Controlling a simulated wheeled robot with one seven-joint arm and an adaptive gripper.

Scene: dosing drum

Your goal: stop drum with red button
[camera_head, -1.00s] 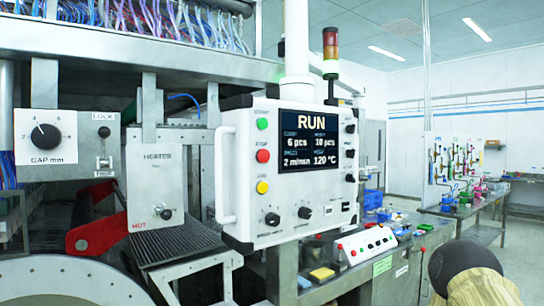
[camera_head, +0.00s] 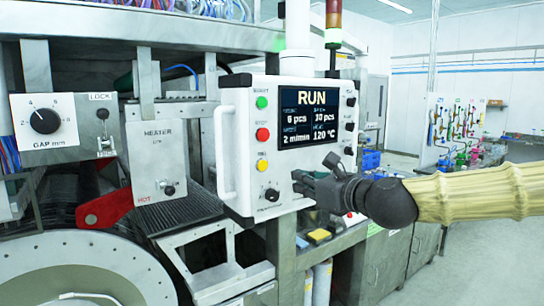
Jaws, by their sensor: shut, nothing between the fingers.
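The red button (camera_head: 262,134) is on the left side of the white control panel (camera_head: 234,97), between a green button (camera_head: 262,102) above and a yellow button (camera_head: 262,165) below. The panel's screen (camera_head: 308,115) reads RUN. The drum (camera_head: 75,280) is partly in view at the lower left. My gripper (camera_head: 298,182) is shut and empty, in front of the panel's lower right part. It is below and to the right of the red button, apart from it. It hides the panel's lower right knob.
A white handle (camera_head: 224,155) stands out from the panel's left edge. A heater box (camera_head: 157,160) and a gap dial box (camera_head: 46,121) are further left. A workbench (camera_head: 410,245) with small items runs behind my arm. The floor at right is clear.

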